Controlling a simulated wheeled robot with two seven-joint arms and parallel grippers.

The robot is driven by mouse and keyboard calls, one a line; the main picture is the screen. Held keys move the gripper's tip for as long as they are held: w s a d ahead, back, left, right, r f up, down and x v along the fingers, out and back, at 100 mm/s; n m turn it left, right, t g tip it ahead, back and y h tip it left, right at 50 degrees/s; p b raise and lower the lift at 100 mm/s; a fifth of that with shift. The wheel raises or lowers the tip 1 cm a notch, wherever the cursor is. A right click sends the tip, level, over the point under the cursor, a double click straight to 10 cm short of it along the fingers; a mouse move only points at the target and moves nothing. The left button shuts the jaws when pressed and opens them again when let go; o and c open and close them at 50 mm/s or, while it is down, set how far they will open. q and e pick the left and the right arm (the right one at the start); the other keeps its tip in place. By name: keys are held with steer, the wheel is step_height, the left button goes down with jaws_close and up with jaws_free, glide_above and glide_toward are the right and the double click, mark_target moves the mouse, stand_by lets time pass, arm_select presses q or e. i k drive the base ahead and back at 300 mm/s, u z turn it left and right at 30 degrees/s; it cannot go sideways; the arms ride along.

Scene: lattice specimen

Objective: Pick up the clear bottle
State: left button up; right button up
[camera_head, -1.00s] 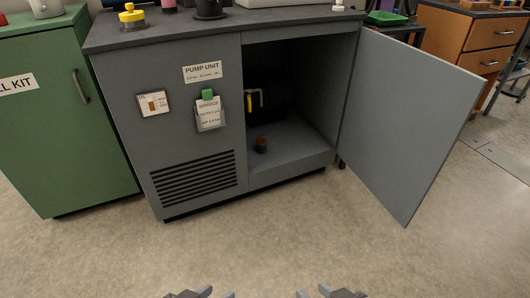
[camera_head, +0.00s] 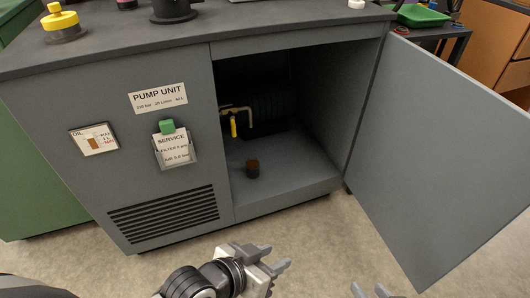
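A small bottle with dark amber-brown contents (camera_head: 252,168) stands on the floor of the open grey cabinet, near its front edge. It looks upright; whether its walls are clear is too small to tell. My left gripper (camera_head: 272,258) is in front of the cabinet, below and a little right of the bottle in the picture. Its fingers are apart with nothing between them. My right gripper (camera_head: 370,290) shows only its fingertips at the bottom edge, apart and empty. Both grippers are clear of the bottle.
The pump unit cabinet (camera_head: 75,130) has its door (camera_head: 440,160) swung open to the right. A pipe with a yellow handle (camera_head: 233,126) hangs inside, above and behind the bottle. A dark ribbed object (camera_head: 275,105) fills the back. A green cabinet (camera_head: 30,190) stands at left.

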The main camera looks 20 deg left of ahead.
mark_target(253, 165)
steer(key=u, duration=0.8)
steer(key=i, duration=1.05)
steer(key=u, duration=1.05)
